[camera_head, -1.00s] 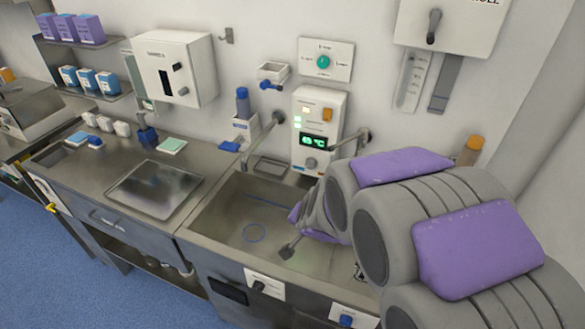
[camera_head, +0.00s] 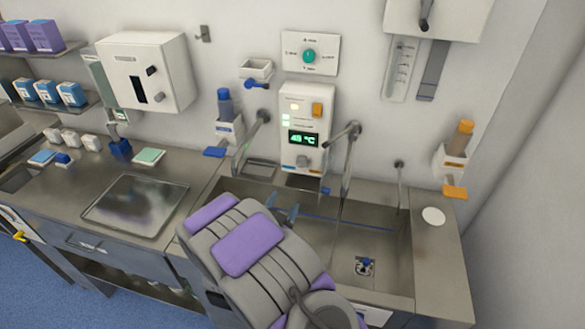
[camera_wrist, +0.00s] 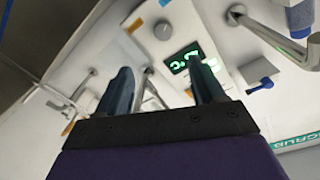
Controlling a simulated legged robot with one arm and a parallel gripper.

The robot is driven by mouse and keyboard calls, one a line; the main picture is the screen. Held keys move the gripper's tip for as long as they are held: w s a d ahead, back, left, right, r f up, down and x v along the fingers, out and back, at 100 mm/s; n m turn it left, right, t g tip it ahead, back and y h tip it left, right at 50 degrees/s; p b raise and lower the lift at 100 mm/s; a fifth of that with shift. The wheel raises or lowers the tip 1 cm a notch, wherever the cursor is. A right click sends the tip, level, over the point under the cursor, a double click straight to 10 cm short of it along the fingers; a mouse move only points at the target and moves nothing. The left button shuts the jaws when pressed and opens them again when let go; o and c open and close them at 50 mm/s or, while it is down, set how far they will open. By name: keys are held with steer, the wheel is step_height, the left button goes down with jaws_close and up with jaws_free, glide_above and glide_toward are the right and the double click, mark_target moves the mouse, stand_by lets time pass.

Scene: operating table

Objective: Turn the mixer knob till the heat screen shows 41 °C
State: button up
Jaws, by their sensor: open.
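The white mixer panel (camera_head: 316,150) is on the wall above the sink. Its heat screen (camera_head: 303,139) shows green digits that look like forty-something °C; the second digit is unclear. The grey round mixer knob (camera_head: 302,161) is just below the screen. In the wrist view, turned over, the knob (camera_wrist: 157,30) lies beyond and between the fingers, near the screen (camera_wrist: 185,57). My gripper (camera_head: 284,213) is low in front of the panel, over the sink, partly hidden by my arm. In the wrist view my gripper (camera_wrist: 162,76) is open and empty, apart from the knob.
Spouts flank the panel, one left (camera_head: 252,130) and one right (camera_head: 348,150). A blue-topped bottle (camera_head: 225,105) hangs left and an orange-capped bottle (camera_head: 461,140) right. A green-centred dial (camera_head: 309,56) is above. The sink's right basin (camera_head: 375,225) is mostly clear.

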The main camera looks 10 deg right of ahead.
mark_target(300, 164)
steer(key=b+x, duration=0.1)
steer(key=x, duration=0.7)
steer(key=b+x, duration=0.1)
steer(key=x, duration=0.8)
steer(key=shift+a+r, duration=0.25)
steer(key=shift+c, duration=0.3)
steer(key=c, duration=1)
